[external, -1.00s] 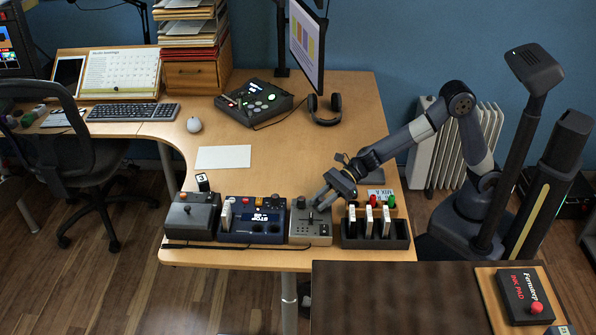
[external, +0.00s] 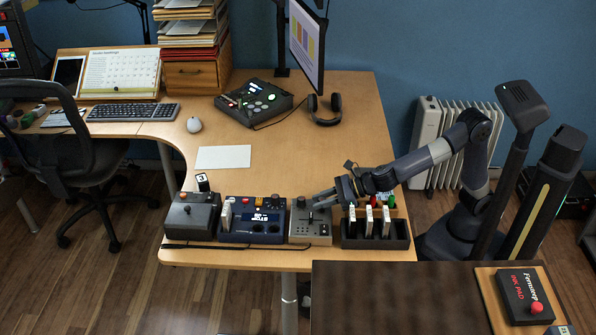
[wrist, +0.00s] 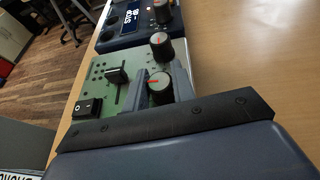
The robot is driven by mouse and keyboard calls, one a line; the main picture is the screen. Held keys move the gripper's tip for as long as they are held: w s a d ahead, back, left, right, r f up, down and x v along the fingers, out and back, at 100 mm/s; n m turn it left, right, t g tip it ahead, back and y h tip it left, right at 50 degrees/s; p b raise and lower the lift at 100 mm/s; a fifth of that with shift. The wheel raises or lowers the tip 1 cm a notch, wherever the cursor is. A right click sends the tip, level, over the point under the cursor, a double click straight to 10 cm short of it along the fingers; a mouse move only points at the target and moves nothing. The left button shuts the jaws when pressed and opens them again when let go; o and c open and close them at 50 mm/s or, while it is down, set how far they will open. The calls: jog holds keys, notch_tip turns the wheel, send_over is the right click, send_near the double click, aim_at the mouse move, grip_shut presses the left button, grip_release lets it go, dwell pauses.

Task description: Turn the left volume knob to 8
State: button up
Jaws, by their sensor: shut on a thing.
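The grey control box (external: 310,238) stands near the table's front edge; it also shows in the wrist view with a greenish top (wrist: 90,92). It has two dark knobs with red marks. The nearer knob (wrist: 158,82) in the wrist view sits between my gripper's (wrist: 158,92) fingers, which are shut on it; its mark points left in that view. The farther knob (wrist: 162,48) stands free; it is the left-hand knob (external: 300,202) in the external view. There, my gripper (external: 318,203) comes in from the right and hides the held knob. Numbers around the knobs are not readable.
The box also carries a slider (wrist: 117,75) and a rocker switch (wrist: 87,108). A blue box (external: 252,238) with a display stands close to its left. A black rack (external: 350,242) with upright cards stands close to its right. The table behind is clear around a white sheet (external: 223,157).

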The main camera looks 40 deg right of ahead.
dwell(0.4)
jog(key=o, duration=1)
jog(key=p+v, duration=0.1)
jog(key=v, duration=0.8)
jog(key=shift+s+d+r+p, duration=0.1)
jog(key=shift+s+d+p, duration=0.1)
jog(key=shift+p, duration=0.2)
jog(key=shift+s+d+r, duration=0.15)
jog(key=shift+s+d, duration=0.25)
jog(key=shift+d, duration=0.05)
jog(key=shift+c, duration=0.2)
